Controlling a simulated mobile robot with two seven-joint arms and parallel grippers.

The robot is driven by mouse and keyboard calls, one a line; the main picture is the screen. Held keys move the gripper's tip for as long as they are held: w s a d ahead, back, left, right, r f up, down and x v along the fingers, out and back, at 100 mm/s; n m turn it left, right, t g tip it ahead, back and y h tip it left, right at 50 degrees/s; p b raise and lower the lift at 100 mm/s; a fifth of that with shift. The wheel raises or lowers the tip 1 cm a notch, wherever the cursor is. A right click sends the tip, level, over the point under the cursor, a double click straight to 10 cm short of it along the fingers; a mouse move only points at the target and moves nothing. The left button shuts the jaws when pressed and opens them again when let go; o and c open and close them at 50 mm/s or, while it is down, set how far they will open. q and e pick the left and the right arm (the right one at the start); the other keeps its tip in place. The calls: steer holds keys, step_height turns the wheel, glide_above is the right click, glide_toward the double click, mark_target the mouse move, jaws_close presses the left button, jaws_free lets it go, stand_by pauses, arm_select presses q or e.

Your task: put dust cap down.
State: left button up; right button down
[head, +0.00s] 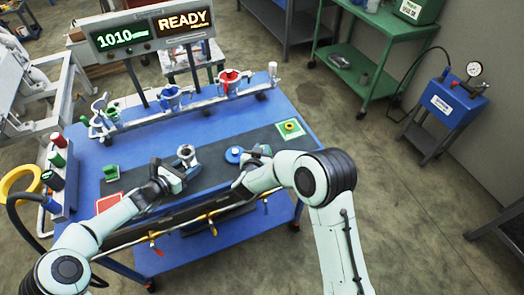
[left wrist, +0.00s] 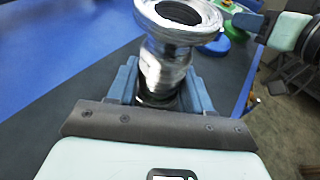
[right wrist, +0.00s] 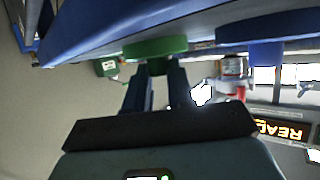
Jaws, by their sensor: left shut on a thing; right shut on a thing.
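A green round dust cap (right wrist: 155,47) is between the fingers of my right gripper (right wrist: 157,72) in the right wrist view, close to the table surface. Whether it touches the table, I cannot tell. The cap also shows in the left wrist view (left wrist: 236,31). In the head view my right gripper (head: 258,153) hides it. A blue round cap (head: 235,155) lies on the mat beside that gripper. My left gripper (head: 178,170) is shut on a silver flanged metal fitting (head: 187,154), upright with its open ring up in the left wrist view (left wrist: 168,60).
The blue table (head: 82,148) carries a dark mat (head: 215,172). A rail with blue and red clamps (head: 229,82) stands behind, under a READY display (head: 182,20). A green pad with a yellow ring (head: 290,127) is at right. A green block (head: 110,172) and red pad (head: 109,202) are at left.

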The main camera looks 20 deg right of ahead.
steer(key=shift+r, duration=0.15)
step_height(320, 180, up, 10)
step_height(320, 180, up, 10)
steer(key=n+y, duration=1.3)
steer(key=y, duration=0.2)
glide_above(190, 154)
steer(key=shift+n+t, duration=0.3)
step_height(190, 154, down, 10)
steer(key=shift+a, duration=0.1)
steer(key=shift+f, duration=0.45)
